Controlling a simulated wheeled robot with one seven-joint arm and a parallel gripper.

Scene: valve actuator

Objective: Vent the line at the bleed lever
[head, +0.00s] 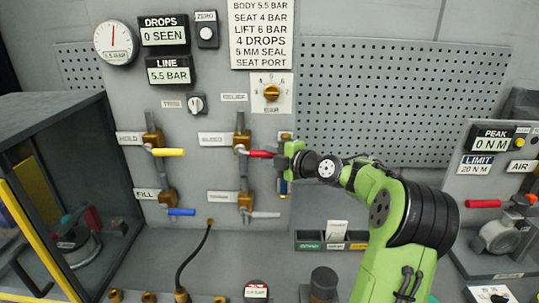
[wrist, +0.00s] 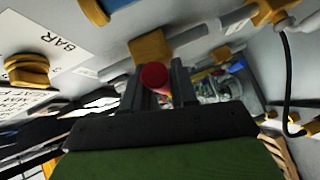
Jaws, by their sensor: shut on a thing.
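The bleed lever is a red handle (head: 261,154) on a brass valve (head: 241,142) on the grey panel, beside a small label too blurred to read surely. It points right, roughly level. My gripper (head: 286,156) is at its right end, reaching in from the right. In the wrist view the round red end of the lever (wrist: 153,76) shows between the two dark fingers of my gripper (wrist: 156,88), which are shut on it. The line display (head: 169,72) reads 5.5 BAR and the drops display (head: 163,32) reads 0 SEEN.
A yellow lever (head: 169,152), a blue lever (head: 181,212) and a grey lever (head: 265,214) sit on neighbouring valves. A yellow-edged cabinet (head: 57,180) stands left. A pegboard (head: 400,95) is on the right. A black hose (head: 190,260) hangs below the valves.

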